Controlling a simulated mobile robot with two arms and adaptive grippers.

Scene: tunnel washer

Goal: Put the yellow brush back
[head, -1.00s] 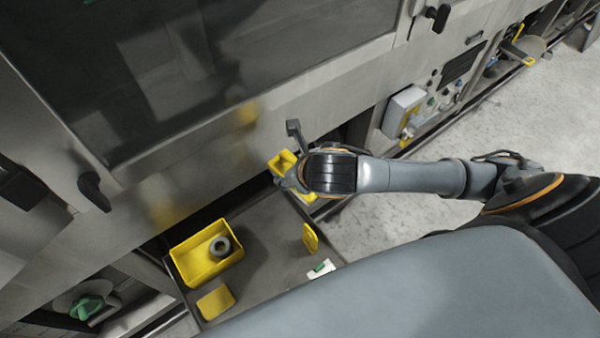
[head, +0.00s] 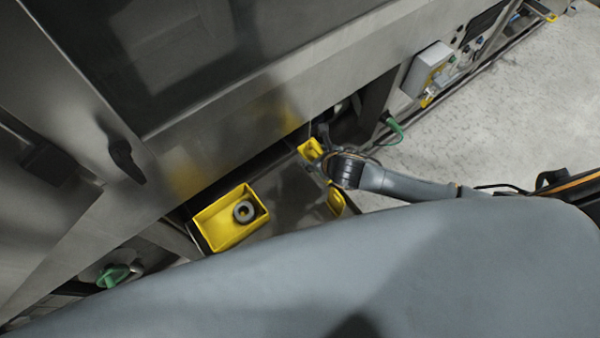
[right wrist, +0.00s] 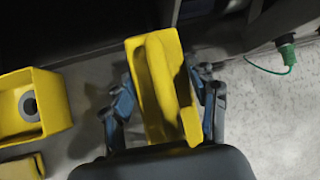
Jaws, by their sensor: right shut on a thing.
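A yellow brush (right wrist: 160,85), a blocky piece with a raised ridge along it, is between the fingers of my right gripper (right wrist: 165,92) in the right wrist view. The fingers press on its two sides, so the gripper is shut on it. In the head view the brush (head: 309,149) shows partly at the fingers of my right gripper (head: 317,153), over the far right end of the grey tray, close to the machine front. Whether it touches the tray is unclear. My left gripper is out of view.
A yellow bin (head: 215,238) with a grey ring (head: 243,211) inside stands on the tray's left part. Another yellow piece (head: 336,203) is at the tray's right edge. A green connector on a cable (head: 394,124) hangs right of my gripper. Open floor lies right.

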